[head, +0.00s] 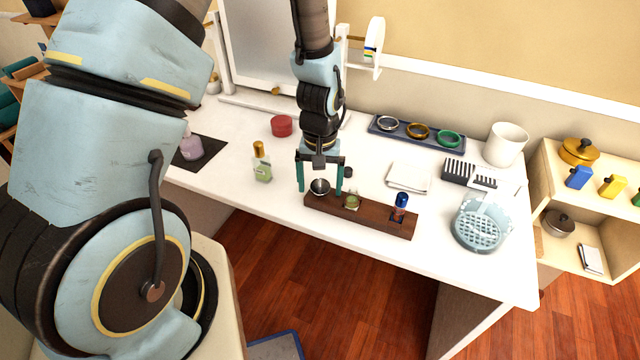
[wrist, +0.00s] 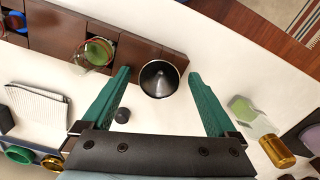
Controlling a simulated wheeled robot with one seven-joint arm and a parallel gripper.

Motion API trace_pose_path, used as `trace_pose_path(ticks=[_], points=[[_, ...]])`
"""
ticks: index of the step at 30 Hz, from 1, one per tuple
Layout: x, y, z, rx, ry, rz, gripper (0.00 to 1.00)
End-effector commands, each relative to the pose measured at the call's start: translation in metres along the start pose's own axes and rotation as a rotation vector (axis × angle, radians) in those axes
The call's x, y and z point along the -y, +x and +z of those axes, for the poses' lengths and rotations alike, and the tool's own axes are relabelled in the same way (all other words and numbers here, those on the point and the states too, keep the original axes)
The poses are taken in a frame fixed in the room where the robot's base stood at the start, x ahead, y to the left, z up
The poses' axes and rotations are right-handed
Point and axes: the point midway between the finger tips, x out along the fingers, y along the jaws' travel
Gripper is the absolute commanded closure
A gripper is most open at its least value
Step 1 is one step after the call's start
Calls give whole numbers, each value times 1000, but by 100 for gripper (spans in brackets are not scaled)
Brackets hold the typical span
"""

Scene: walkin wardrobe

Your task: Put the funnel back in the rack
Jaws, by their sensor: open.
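The funnel (head: 319,187), a dark metallic cone, shows wide mouth up at the left end of the brown wooden rack (head: 375,219). In the wrist view the funnel (wrist: 159,79) overlaps the end of the rack (wrist: 140,50); whether it is seated in a hole is hidden. The rack also holds a small green-topped glass jar (head: 352,202) and a blue-capped bottle (head: 400,205). My gripper (head: 320,188) is open, pointing down, with its teal fingers on either side of the funnel. Gaps show between funnel and fingers in the wrist view (wrist: 160,85).
A gold-capped bottle (head: 261,163) stands left of the gripper. A small black knob-like piece (head: 348,172) lies just behind the rack. A folded cloth (head: 408,177), a ring tray (head: 435,148) and a blue basket (head: 480,225) are to the right. The table's front edge is close to the rack.

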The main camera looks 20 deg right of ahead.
Motion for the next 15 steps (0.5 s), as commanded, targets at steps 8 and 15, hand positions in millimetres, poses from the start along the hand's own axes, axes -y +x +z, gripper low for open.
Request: trace_pose_path(ticks=[8,15], points=[[0,-37,-2,-7,0,2,7],[0,-78,-1,-6,0,2,7]])
